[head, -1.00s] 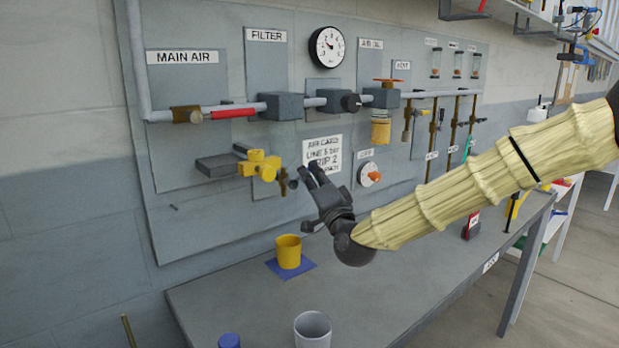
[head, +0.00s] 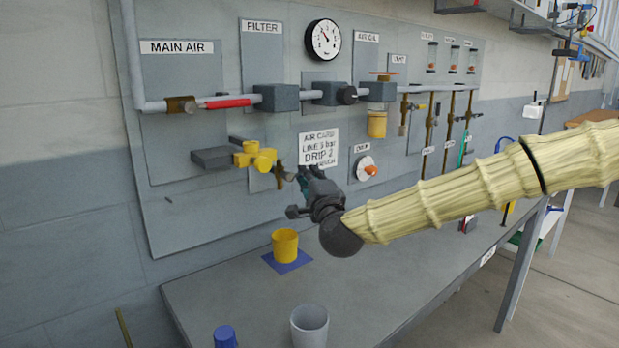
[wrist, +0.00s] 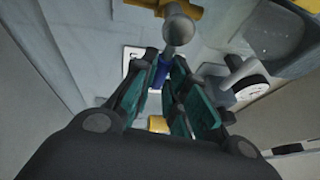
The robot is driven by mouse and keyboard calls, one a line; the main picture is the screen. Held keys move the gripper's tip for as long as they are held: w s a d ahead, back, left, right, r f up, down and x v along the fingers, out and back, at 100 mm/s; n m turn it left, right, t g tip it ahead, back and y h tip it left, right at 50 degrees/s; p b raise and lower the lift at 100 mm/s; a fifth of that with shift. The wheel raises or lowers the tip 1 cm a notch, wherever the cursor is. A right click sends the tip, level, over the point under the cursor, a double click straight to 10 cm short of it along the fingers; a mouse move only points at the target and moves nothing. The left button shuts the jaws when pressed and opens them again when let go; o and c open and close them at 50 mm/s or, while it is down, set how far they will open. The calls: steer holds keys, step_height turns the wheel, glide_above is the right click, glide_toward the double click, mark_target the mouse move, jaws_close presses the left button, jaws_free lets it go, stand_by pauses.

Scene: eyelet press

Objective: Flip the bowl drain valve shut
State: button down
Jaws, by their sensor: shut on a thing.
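The drain valve shows as a small brass body (head: 279,173) low on the filter panel, right of a yellow fitting. In the wrist view its brass body (wrist: 165,6) is at the top edge, with a round grey nut below it. A grey lever with a blue sleeve (wrist: 160,74) runs down from the nut between my fingertips. My gripper (head: 304,174) is at the valve, in front of the board, shut on the blue-sleeved lever (wrist: 164,72). In the head view my gripper hides the lever, so its exact angle cannot be told there.
A yellow cup (head: 285,243) stands on a blue mat on the bench below. A grey cup (head: 309,327) and a blue object (head: 225,337) are nearer. A yellow fitting (head: 255,157) sticks out left of the valve; a dial with an orange knob (head: 370,170) is to the right.

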steer(key=shift+f, duration=0.1)
steer(key=c, duration=1.4)
jaws_free()
steer(key=shift+c, duration=0.2)
steer(key=v, duration=1.2)
steer(key=shift+d+f, duration=0.1)
